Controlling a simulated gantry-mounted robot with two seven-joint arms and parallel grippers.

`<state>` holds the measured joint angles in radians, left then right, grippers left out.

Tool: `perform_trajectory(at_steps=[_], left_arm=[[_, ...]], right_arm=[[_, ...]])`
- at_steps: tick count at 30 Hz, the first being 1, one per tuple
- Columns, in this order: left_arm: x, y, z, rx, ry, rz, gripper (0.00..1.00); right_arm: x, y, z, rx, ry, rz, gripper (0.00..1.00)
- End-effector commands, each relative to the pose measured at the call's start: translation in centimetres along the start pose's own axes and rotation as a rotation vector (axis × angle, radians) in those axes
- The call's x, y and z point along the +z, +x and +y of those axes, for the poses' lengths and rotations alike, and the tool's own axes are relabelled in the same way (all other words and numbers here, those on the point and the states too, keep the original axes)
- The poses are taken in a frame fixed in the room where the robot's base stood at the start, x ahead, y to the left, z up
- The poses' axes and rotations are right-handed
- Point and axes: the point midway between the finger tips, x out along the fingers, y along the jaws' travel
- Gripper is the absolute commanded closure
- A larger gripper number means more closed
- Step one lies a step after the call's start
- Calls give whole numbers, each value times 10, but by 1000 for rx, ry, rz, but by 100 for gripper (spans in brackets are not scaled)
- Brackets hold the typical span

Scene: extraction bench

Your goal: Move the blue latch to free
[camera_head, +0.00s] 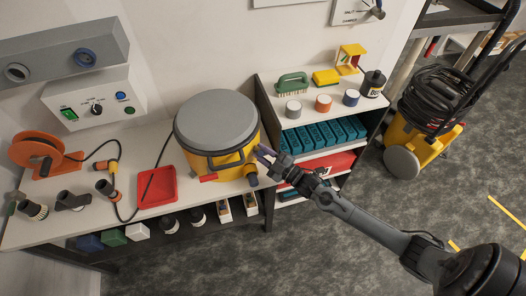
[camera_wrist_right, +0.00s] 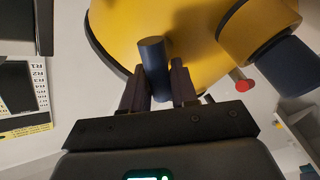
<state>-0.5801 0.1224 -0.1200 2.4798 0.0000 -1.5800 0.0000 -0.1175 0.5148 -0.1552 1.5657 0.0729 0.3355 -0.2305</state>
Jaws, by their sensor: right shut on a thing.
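The yellow canister (camera_head: 228,160) with a round grey lid (camera_head: 216,117) stands at the right end of the bench. My right gripper (camera_head: 266,155) is at the canister's right side. In the right wrist view, the blue latch (camera_wrist_right: 153,58) is a dark blue bar standing out between the fingers of my right gripper (camera_wrist_right: 160,88), with the yellow canister wall (camera_wrist_right: 190,25) behind. The gripper is shut on the latch. In the head view the latch is mostly hidden by the fingers. My left gripper is in neither view.
A blue-ended port (camera_head: 252,179) sticks out just below my right gripper, and a red part (camera_head: 208,178) sits at the canister's front. A red tray (camera_head: 158,186) lies to the left. The shelf unit (camera_head: 262,98) stands close on the right; open floor lies in front.

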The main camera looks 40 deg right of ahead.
Motion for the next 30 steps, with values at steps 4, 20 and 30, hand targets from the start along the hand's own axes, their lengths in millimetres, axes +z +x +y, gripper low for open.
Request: perform_trajectory(at_steps=[4, 20, 30], left_arm=[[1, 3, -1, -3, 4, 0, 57], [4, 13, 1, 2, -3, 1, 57], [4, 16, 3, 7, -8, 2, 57]], right_arm=[[1, -1, -4, -2, -137, 29, 100], [4, -2, -13, -1, -604, 122, 100], [7, -3, -16, -1, -780, 156, 100]])
